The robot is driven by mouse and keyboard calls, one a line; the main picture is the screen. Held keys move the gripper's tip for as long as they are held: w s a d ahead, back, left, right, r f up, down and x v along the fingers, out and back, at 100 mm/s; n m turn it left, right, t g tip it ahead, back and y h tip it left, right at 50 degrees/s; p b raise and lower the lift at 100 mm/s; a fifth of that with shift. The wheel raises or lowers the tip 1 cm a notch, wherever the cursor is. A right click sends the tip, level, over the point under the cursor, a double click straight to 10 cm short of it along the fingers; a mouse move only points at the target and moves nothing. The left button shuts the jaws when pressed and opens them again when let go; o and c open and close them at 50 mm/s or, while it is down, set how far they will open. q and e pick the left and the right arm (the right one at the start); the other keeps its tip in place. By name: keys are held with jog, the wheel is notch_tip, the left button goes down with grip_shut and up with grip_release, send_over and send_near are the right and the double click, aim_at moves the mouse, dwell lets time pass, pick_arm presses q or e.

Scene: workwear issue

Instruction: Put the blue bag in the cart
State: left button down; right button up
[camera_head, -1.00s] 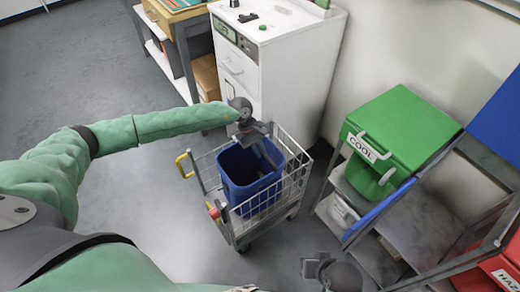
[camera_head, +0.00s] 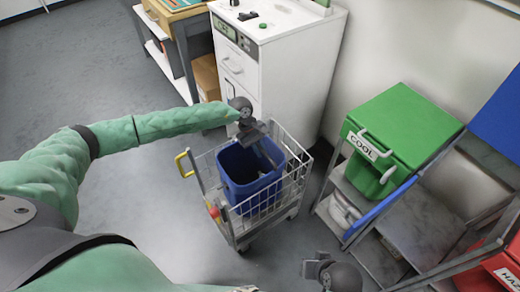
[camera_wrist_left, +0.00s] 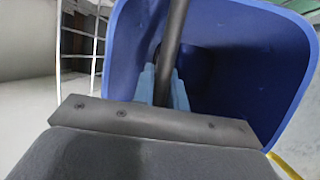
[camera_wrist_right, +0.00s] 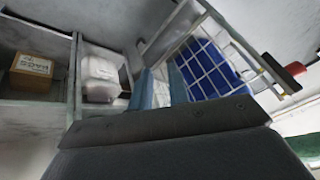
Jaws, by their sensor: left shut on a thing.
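The blue bag (camera_head: 232,168) is an open-topped, bin-like holder with a dark bar as handle. It sits inside the wire cart (camera_head: 302,178), within its sides; I cannot tell whether its base touches the cart floor. My left gripper (camera_head: 256,134) is above the bag, shut on the dark handle (camera_wrist_left: 172,45), with the bag's blue walls (camera_wrist_left: 255,70) around it in the left wrist view. My right gripper (camera_head: 316,268) is open and empty, in front of the cart. Blue shows behind the cart's wire side (camera_wrist_right: 188,55) in the right wrist view.
A white cabinet (camera_head: 290,55) stands just behind the cart. To the right is a rack with a green COOL box (camera_head: 400,125) and a red box (camera_head: 500,270). The right wrist view shows a cardboard box (camera_wrist_right: 32,72) and a white container (camera_wrist_right: 102,75) on shelves. Floor to the left is clear.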

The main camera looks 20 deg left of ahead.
pick_arm(q)
jog(key=c, duration=1.8)
grip_release()
jog(key=shift+s+a+f, duration=0.1)
jog(key=shift+s+f, duration=0.25)
jog(key=shift+f, duration=0.3)
jog(key=o, duration=0.5)
jog(key=shift+w, duration=0.25)
jog(key=shift+c, duration=0.2)
jog(key=shift+r, duration=0.2)
pick_arm(e)
jog(key=shift+f, duration=0.15)
